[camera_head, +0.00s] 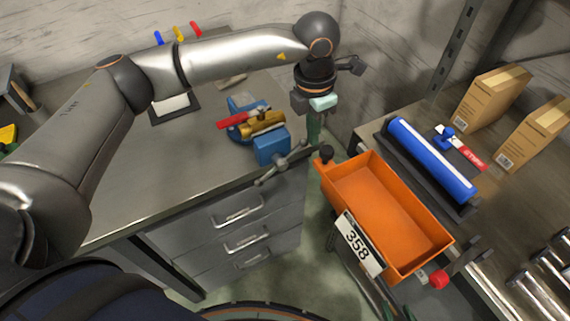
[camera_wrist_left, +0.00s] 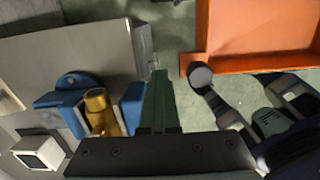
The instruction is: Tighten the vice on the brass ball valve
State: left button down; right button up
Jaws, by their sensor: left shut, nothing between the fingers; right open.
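The blue vice (camera_head: 271,147) stands at the right edge of the grey workbench, and it also shows in the left wrist view (camera_wrist_left: 62,98). The brass ball valve (camera_head: 264,122), with a red lever (camera_head: 236,119), sits between its jaws; it is also in the left wrist view (camera_wrist_left: 103,112). I cannot tell how tightly the jaws touch it. The vice's grey handle bar (camera_head: 284,166) slants at the front, past the bench edge. My left gripper (camera_head: 314,130) points down, shut and empty, right of the vice and above the handle, apart from both.
A second table holds a blue roller (camera_head: 431,158) and cardboard boxes (camera_head: 492,97). The bench's front left is clear.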

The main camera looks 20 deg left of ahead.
pick_arm(q)
jog(key=shift+s+a+f+g+y, duration=0.3)
jog(key=shift+s+a+f, duration=0.4)
jog(key=shift+a+f, duration=0.05)
jog(key=shift+s+a+r, duration=0.1)
jog(key=shift+r, duration=0.15)
jog(key=shift+s+r, duration=0.1)
jog(key=shift+s+a+r, duration=0.1)
jog(key=shift+r, duration=0.05)
jog(key=shift+s+a+r, duration=0.15)
jog(key=shift+s+r, duration=0.05)
jog(key=shift+s+a+r+p, duration=0.1)
jog(key=shift+p, duration=0.2)
jog(key=shift+s+a+r, duration=0.2)
jog(key=shift+a+r, duration=0.05)
jog(key=shift+a, duration=0.15)
jog(key=shift+d+r, duration=0.15)
jog(key=shift+d, duration=0.05)
